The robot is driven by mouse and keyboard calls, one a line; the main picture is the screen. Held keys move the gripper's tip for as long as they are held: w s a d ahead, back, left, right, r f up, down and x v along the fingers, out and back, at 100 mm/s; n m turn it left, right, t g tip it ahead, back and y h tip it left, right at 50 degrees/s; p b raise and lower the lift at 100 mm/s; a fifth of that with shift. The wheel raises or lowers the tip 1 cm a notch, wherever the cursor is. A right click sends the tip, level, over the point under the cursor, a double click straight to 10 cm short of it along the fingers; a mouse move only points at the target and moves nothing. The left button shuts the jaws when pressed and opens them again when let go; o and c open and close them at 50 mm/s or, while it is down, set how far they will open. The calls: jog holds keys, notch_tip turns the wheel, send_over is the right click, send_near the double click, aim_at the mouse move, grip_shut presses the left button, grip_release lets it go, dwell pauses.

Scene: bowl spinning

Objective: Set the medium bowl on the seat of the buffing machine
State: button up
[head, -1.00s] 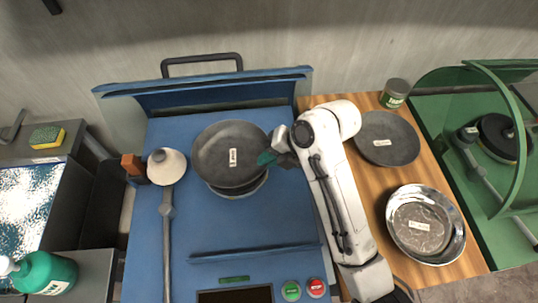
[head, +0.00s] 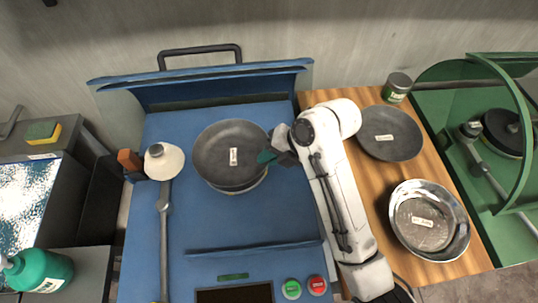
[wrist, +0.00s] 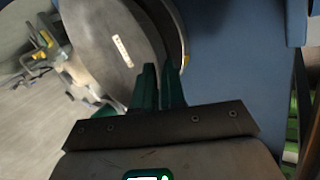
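A dark grey bowl (head: 228,145) with a small white label is over the round seat (head: 246,189) of the blue buffing machine (head: 185,240). The seat's pale rim shows as a thin crescent below the bowl's near edge; I cannot tell whether they touch. My gripper (head: 267,157) comes from the right and is shut on the bowl's right rim. In the wrist view, its green fingers (wrist: 159,85) are close together at the rim of the bowl (wrist: 110,50), and part of the seat (wrist: 172,30) shows behind. The label is too small to read.
A white-headed arm (head: 164,161) stands left of the bowl. The wooden table (head: 375,205) carries another dark bowl (head: 390,133), a shiny metal bowl (head: 428,218) and a jar (head: 397,87). A green machine (head: 480,195) stands at right; a green bottle (head: 40,270) is at lower left.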

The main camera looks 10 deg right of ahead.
jog(key=o, duration=0.5)
jog(key=v, duration=1)
jog(key=shift+d+r, duration=0.25)
jog(key=shift+r, duration=0.05)
jog(key=shift+s, duration=0.15)
